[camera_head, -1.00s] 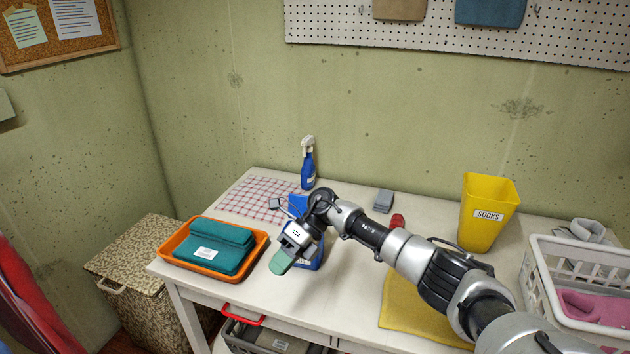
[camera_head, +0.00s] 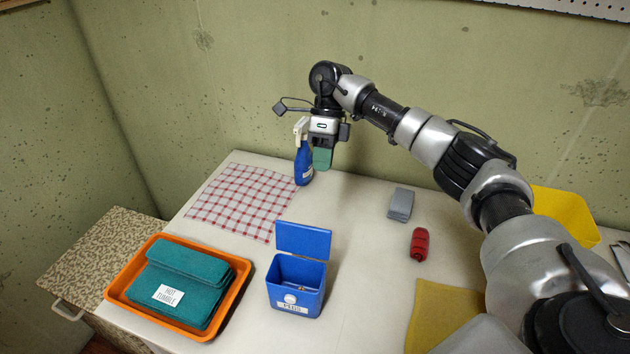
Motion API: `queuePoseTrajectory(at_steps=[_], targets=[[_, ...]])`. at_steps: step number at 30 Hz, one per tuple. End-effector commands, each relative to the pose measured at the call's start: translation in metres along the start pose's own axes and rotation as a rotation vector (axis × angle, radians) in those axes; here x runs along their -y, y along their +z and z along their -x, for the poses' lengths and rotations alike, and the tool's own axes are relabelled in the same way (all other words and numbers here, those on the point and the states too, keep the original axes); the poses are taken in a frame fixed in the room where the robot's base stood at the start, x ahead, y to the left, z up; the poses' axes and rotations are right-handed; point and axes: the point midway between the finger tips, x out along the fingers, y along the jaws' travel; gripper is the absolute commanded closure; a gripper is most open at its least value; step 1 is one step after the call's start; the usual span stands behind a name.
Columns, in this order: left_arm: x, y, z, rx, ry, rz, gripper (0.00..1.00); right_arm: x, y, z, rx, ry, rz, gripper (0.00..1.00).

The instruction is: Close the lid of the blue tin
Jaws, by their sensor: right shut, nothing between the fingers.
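The blue tin (camera_head: 296,290) stands on the white table with its label facing me. Its blue lid (camera_head: 303,240) is open and stands upright at the tin's back edge. A little of the tin's inside shows, with something small in it that I cannot make out. My right gripper (camera_head: 322,158) is shut and empty, pointing down with green fingertips. It is raised behind the tin, near the back of the table and just right of the spray bottle. It is apart from the lid. My left gripper is not in view.
A blue spray bottle (camera_head: 303,163) stands close beside my right gripper. An orange tray (camera_head: 117,287) with teal cloths is at the left. A checked cloth (camera_head: 240,199), a grey block (camera_head: 400,204), a red roll (camera_head: 419,244), a yellow cloth (camera_head: 440,312) and a yellow bin (camera_head: 566,214) are around.

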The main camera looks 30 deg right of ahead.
Motion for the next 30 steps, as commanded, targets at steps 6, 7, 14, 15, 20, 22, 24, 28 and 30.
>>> queuePoseTrajectory(at_steps=[6, 7, 14, 15, 20, 22, 24, 28, 30], targets=[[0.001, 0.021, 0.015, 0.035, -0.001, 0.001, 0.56, -0.002, -0.001, -0.032, -0.005, 0.004, -0.002, 1.0], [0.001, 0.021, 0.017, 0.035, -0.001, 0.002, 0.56, -0.002, -0.001, -0.039, -0.005, 0.005, -0.002, 1.0], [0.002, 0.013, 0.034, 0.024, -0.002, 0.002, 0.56, -0.002, -0.001, -0.088, -0.004, 0.006, -0.002, 1.0], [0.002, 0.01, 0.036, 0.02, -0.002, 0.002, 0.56, -0.002, -0.001, -0.096, -0.003, 0.005, -0.001, 1.0], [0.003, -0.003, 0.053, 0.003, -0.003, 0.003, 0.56, -0.027, -0.001, -0.1, -0.002, 0.002, 0.002, 1.0], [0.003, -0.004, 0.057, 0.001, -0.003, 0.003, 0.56, -0.033, 0.0, -0.102, -0.001, 0.001, 0.001, 1.0], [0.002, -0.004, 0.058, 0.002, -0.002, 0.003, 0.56, -0.036, 0.0, -0.104, 0.0, 0.001, 0.001, 1.0], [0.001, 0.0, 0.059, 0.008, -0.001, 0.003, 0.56, -0.039, 0.0, -0.107, 0.0, 0.001, -0.001, 1.0], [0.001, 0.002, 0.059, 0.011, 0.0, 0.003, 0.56, -0.039, 0.0, -0.107, 0.0, 0.001, -0.002, 1.0]])
